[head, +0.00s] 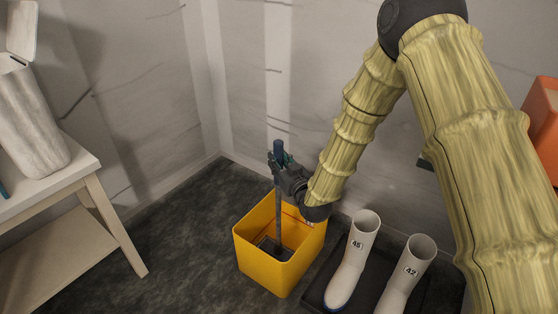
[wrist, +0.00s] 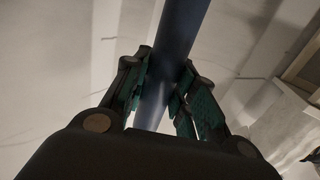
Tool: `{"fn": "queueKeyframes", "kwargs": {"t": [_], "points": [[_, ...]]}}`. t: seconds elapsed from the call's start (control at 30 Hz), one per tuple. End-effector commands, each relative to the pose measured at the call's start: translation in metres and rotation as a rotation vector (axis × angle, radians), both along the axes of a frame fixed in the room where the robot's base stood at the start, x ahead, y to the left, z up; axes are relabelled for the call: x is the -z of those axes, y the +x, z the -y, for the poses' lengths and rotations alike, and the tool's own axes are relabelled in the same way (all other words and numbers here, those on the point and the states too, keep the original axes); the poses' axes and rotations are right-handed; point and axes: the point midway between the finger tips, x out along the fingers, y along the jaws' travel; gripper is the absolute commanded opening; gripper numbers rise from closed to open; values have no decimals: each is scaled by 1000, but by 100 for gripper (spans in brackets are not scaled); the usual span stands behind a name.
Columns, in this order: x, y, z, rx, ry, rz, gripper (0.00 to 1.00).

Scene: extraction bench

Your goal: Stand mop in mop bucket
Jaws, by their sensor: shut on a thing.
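The mop (head: 278,205) stands close to upright, its dark blue handle top above my gripper and its grey shaft reaching down. Its lower end is inside the yellow mop bucket (head: 268,272), where a dark mop head shows near the bottom. I cannot tell whether the head touches the bucket floor. My gripper (head: 279,164) is above the bucket's back rim and is shut on the mop handle. In the wrist view, the blue handle (wrist: 176,52) runs between the green-padded fingers of my gripper (wrist: 164,95).
White boots (head: 352,262) stand on a dark tray (head: 318,290) just right of the bucket. A pale table (head: 85,172) with a grey container (head: 28,120) is at left. An orange object (head: 543,125) is at far right. Dark floor is clear left of the bucket.

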Motion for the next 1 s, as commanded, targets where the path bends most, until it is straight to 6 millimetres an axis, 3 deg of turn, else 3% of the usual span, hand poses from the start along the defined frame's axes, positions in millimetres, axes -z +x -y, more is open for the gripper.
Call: {"fn": "queueKeyframes", "kwargs": {"t": [0.3, 0.33, 0.43, 0.67, 0.7, 1.0], "points": [[-1, 1, 0, 0, 1, 3, 0], [-1, 1, 0, 0, 1, 3, 32], [-1, 0, 0, 0, 1, 2, 51], [0, 0, 0, 0, 0, 1, 52], [2, -1, 0, 0, -1, -2, 47], [1, 0, 0, 0, 0, -1, 46]]}}
